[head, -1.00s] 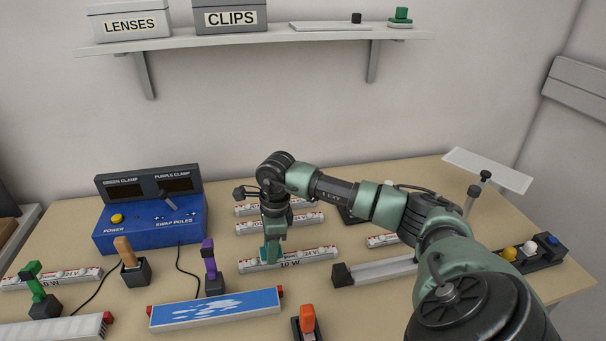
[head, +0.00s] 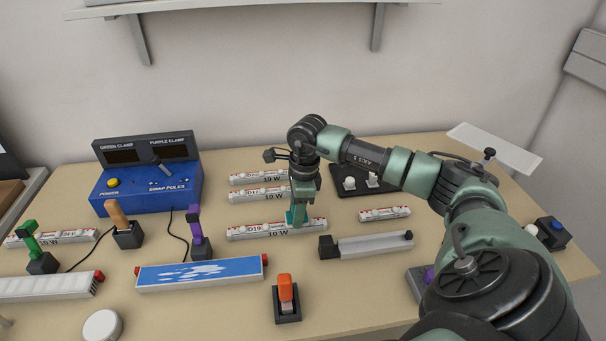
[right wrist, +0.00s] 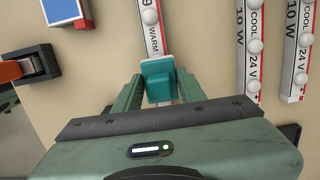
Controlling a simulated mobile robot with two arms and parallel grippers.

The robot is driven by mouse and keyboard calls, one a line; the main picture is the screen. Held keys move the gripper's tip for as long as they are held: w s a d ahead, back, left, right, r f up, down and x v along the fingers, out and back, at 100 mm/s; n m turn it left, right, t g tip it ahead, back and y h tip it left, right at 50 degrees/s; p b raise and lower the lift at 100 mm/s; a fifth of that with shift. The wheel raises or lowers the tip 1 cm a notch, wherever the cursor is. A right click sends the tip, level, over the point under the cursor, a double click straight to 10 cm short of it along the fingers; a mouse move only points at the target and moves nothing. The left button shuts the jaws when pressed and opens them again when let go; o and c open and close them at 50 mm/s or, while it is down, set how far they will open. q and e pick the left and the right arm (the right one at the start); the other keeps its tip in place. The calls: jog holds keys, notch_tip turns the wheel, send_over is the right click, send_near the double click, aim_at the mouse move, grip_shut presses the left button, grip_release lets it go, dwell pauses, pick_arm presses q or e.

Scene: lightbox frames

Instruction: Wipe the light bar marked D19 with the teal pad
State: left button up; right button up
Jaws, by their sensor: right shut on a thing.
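My right gripper (head: 297,216) points down over the right half of this bar. It is shut on the teal pad (right wrist: 158,76), which sits over the bar's face; whether it presses on the bar is hard to tell. The fingers hide that part of the bar. My left gripper is not in view.
Another light bar, D17 (head: 250,195), lies just behind, with a further bar beyond it. A grey channel with a black clamp (head: 370,245) is at front right. A blue power box (head: 150,190) is at left.

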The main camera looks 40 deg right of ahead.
jog(key=shift+d+r, duration=0.2)
jog(key=shift+r, duration=0.85)
jog(key=shift+w+a+r+p, duration=0.1)
jog(key=shift+a+r+p, duration=0.05)
jog(key=shift+r+p, duration=0.4)
jog(key=shift+a+r+p, duration=0.15)
jog(key=shift+r+p, duration=0.2)
jog(key=shift+r, duration=0.25)
jog(key=shift+r+p, duration=0.45)
jog(key=shift+r, duration=0.3)
jog(key=shift+d+r+p, duration=0.15)
jog(key=shift+r+p, duration=0.25)
jog(key=shift+r, duration=0.3)
jog(key=shift+a+r, duration=0.2)
jog(key=shift+r, duration=0.25)
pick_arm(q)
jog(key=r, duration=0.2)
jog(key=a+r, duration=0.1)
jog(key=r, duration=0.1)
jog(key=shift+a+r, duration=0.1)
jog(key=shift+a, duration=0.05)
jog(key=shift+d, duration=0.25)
pick_arm(e)
jog(key=shift+d+f, duration=0.1)
